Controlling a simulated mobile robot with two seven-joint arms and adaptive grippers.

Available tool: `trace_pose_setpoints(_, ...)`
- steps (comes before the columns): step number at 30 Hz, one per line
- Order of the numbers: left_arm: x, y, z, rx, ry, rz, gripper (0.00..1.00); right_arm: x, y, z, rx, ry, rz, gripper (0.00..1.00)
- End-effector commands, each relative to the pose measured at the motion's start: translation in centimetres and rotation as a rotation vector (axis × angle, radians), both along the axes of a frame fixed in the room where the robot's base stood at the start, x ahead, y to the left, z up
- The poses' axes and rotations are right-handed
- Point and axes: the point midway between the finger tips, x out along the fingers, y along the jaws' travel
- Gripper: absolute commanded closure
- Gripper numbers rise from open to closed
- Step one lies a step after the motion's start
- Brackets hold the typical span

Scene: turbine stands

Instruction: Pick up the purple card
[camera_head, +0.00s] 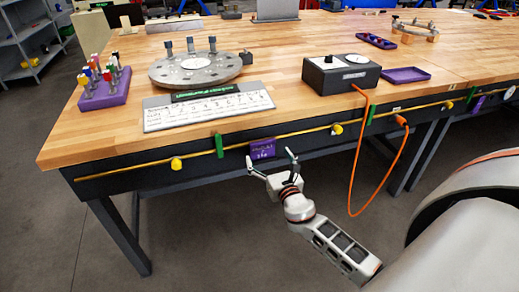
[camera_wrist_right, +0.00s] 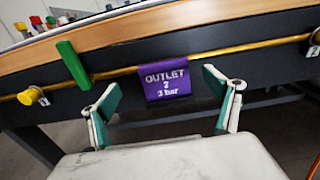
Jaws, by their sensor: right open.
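The purple card (camera_head: 263,149) hangs on the yellow pipe along the table's dark front side. In the right wrist view the purple card (camera_wrist_right: 167,83) reads "OUTLET 2 3 bar" and sits between my fingers, farther off. My right gripper (camera_head: 272,164) is open just in front of and below the card in the head view. In the right wrist view its two green-padded fingertips (camera_wrist_right: 161,92) stand apart on either side of the card, with nothing held. My left gripper is not in view.
A green handle (camera_wrist_right: 73,64) stands left of the card, with a yellow knob (camera_wrist_right: 28,97) beyond it. An orange hose (camera_head: 362,150) hangs in a loop to the right. The wooden table (camera_head: 120,139) carries a round metal disc (camera_head: 195,70), a white chart (camera_head: 208,111) and a black box (camera_head: 340,76).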

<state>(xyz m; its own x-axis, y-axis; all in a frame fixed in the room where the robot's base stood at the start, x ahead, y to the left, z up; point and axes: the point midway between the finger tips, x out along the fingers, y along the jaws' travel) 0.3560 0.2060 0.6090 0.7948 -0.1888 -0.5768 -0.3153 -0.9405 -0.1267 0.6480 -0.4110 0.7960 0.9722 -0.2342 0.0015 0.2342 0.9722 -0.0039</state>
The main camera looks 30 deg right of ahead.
Motion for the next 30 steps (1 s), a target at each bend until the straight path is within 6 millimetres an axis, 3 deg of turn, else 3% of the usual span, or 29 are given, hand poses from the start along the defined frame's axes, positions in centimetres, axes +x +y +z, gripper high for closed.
trace_pose_setpoints(13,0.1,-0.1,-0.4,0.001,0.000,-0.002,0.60,5.1,-1.8,0.0,0.004,0.001,0.000,0.11)
trace_pose_setpoints(22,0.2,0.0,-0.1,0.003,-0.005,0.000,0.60,5.7,-2.0,0.1,0.004,0.001,0.001,0.11)
trace_pose_setpoints(23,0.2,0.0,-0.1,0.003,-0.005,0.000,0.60,5.6,-2.0,0.1,0.004,0.001,0.001,0.14)
trace_pose_setpoints(27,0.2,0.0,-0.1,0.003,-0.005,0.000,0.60,5.6,-1.9,0.1,0.004,0.001,0.000,0.49)
trace_pose_setpoints(30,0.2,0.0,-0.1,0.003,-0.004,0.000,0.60,5.7,-1.9,0.1,0.004,0.001,0.000,0.49)
